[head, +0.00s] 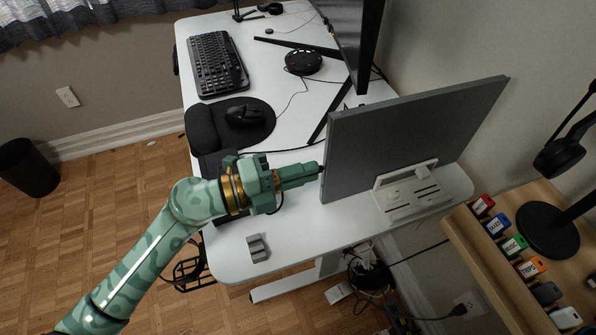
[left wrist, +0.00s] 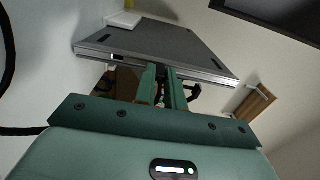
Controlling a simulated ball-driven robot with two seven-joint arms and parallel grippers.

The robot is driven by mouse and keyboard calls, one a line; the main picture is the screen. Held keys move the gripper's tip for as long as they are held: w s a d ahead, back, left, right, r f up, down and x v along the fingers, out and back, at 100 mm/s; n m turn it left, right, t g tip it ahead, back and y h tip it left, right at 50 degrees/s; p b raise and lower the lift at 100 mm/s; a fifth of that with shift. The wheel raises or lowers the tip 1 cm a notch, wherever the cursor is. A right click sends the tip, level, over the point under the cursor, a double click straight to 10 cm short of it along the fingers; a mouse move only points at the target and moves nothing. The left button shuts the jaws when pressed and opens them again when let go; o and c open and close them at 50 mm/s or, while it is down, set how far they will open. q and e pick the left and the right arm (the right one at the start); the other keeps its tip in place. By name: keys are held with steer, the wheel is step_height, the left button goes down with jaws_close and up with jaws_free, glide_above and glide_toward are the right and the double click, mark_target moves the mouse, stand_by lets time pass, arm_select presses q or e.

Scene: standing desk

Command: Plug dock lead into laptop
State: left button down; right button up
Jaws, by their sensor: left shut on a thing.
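The grey laptop (head: 405,135) stands on edge, tilted, in a white stand (head: 412,198) at the right end of the desk. In the left wrist view the laptop (left wrist: 155,45) fills the top, its port edge towards me. My left gripper (head: 312,171) is at the laptop's left edge, shut on the dark plug of the dock lead (head: 321,172). In the left wrist view my gripper's green fingers (left wrist: 164,88) point at the laptop's edge. The fingers largely hide the plug, and I cannot tell whether it is in a port. My right gripper is not in view.
A grey block (head: 258,247) sits on the white desk (head: 232,262) near the front edge. A mouse (head: 244,115) and keyboard (head: 218,62) lie behind my gripper. A monitor (head: 352,35) stands behind the laptop.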

arm_select(q)
steer(key=c, duration=1.5)
jaws_free()
steer(key=shift+o, duration=0.6)
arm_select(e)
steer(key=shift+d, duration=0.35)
